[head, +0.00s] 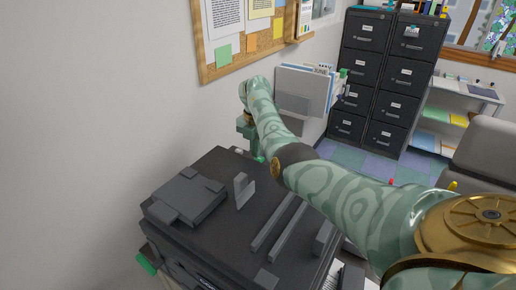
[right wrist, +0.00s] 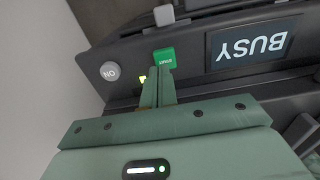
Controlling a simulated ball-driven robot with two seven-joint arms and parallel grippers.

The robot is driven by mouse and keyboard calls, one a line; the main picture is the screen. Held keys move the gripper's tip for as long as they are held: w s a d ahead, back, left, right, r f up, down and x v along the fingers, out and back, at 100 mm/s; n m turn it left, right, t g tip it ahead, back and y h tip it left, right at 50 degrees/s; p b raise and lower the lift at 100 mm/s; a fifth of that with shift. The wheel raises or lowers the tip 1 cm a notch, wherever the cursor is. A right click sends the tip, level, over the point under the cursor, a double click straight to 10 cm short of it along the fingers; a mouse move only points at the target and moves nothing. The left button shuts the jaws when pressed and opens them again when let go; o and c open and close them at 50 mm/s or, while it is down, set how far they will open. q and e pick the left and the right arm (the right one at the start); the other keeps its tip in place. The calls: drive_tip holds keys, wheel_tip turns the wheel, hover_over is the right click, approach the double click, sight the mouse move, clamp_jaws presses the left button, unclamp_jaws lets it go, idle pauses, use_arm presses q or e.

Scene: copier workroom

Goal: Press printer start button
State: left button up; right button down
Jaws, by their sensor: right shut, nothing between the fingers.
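The printer (head: 222,235) is a dark grey machine at the lower middle of the head view. In the right wrist view its panel (right wrist: 200,55) holds a green start button (right wrist: 164,56) and a display (right wrist: 254,46) reading BUSY, its lettering upside down. My right gripper (right wrist: 158,74) is shut and empty, its fingertips at the lower edge of the start button in that view. I cannot tell whether they touch or press it. In the head view the right hand (head: 247,130) is beyond the printer's far edge, and its fingertips are hidden. My left gripper is not in view.
A wall file holder (head: 305,85) is close to my right forearm. Filing cabinets (head: 385,75) stand at the back.

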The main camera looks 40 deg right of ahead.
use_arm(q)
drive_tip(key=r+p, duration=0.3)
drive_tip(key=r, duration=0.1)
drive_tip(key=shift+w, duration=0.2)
use_arm(e)
wheel_tip(320, 180, up, 13)
drive_tip(key=shift+f, duration=0.2)
drive_tip(key=shift+s, duration=0.1)
